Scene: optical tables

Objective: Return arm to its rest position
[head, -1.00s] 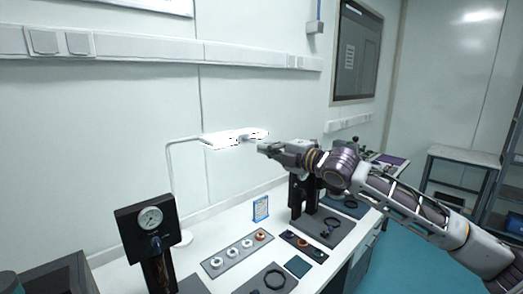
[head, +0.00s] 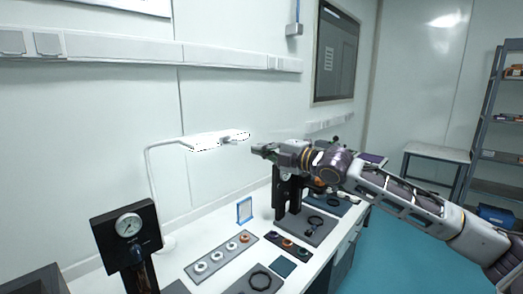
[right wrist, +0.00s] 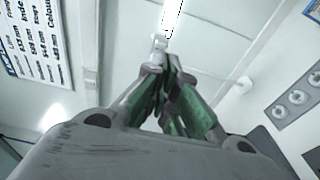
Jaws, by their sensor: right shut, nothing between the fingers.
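My right arm reaches in from the right of the head view, raised above the white bench (head: 219,225). Its gripper (head: 258,150) points left and hangs in the air, beside the right end of the lit lamp head (head: 212,141) in the picture. In the right wrist view the two green-sided fingers (right wrist: 168,68) come together at the tips. The gripper is shut and empty. My left gripper is not in view.
A black stand with a round gauge (head: 129,225) is at the front left. A grey strip with several rings (head: 222,257) and a blue-framed sign (head: 244,210) are on the bench. A black press-like stand (head: 286,195) is partly behind my arm. Shelving (head: 485,125) stands far right.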

